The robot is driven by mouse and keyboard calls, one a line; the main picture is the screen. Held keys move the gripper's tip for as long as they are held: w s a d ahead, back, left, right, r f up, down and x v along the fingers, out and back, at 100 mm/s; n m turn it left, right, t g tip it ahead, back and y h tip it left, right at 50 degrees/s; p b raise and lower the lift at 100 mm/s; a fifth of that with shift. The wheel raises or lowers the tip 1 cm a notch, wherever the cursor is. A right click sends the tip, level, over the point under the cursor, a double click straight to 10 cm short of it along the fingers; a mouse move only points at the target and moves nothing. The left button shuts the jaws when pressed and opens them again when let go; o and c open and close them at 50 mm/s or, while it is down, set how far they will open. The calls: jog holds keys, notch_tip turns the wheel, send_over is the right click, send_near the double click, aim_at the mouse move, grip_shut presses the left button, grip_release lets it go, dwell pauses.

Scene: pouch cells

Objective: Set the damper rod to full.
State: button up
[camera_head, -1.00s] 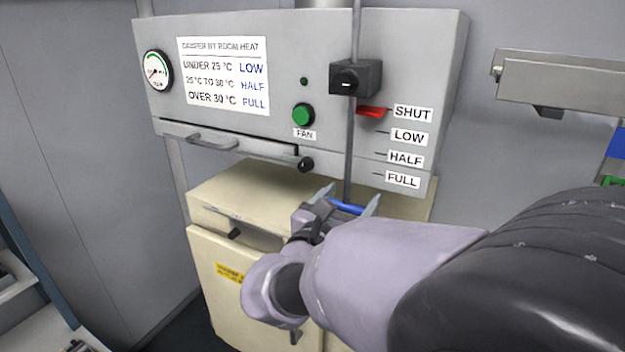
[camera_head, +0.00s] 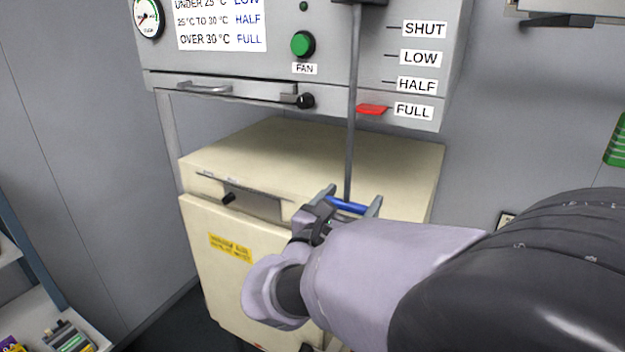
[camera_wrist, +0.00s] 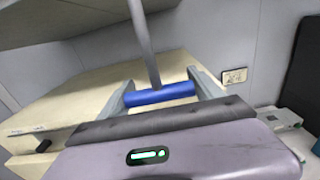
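The damper rod (camera_head: 351,140) hangs down the front of the grey panel. Its red pointer (camera_head: 371,109) is level with the mark at the FULL label (camera_head: 413,111). The blue crossbar handle (camera_head: 348,206) is at the rod's lower end. My gripper (camera_head: 350,204) has one finger at each end of this handle and appears closed on it. In the wrist view the blue handle (camera_wrist: 160,93) spans between my gripper's fingers (camera_wrist: 163,92), with the rod rising from its middle. The SHUT (camera_head: 424,30), LOW (camera_head: 420,58) and HALF (camera_head: 416,85) labels are above the pointer.
A cream cabinet (camera_head: 290,150) stands behind and below the handle. The panel has a green fan button (camera_head: 302,44), a gauge (camera_head: 148,18), a black knob (camera_head: 305,101) and an instruction sign (camera_head: 221,22). Shelving with items (camera_head: 70,338) is at lower left.

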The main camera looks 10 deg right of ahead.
jog(key=o, duration=0.3)
jog(key=shift+a, duration=0.1)
